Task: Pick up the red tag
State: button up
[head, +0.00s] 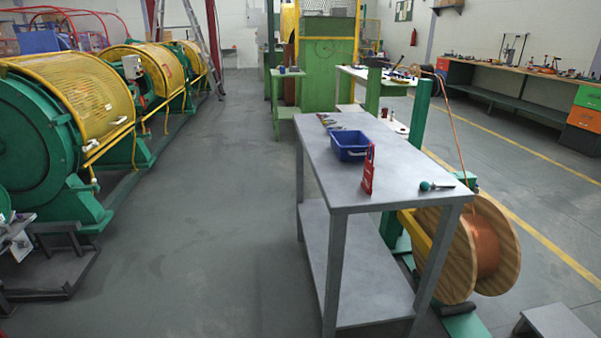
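A red tag (367,177) stands upright on the top of a grey metal table (405,168), near the table's left edge in the head view. It tapers to a narrow upper end, and pale markings show on its lower part. It stands just in front of a blue bin (349,152), whose near right corner it seems to overlap in the picture. My gripper is not in view.
A dark tool with a green ball end (427,186) lies right of the tag. Small items (328,121) lie behind the bin. A copper wire spool (487,248) stands right of the table. Green machines with yellow guards (85,90) line the left. The middle floor is clear.

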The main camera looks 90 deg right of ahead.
aim_at(369, 167)
jog(key=k+l+z, duration=0.1)
jog(key=k+l, duration=0.4)
jog(key=l, duration=0.15)
jog(key=k+l+z, duration=0.25)
jog(key=k+l, duration=0.2)
jog(key=l, duration=0.2)
jog(key=k+l+z, duration=0.1)
jog(key=k+l, duration=0.15)
jog(key=l, duration=0.15)
jog(key=k+l, duration=0.2)
jog(key=l, duration=0.15)
jog(key=k+l+z, duration=0.15)
jog(key=l, duration=0.25)
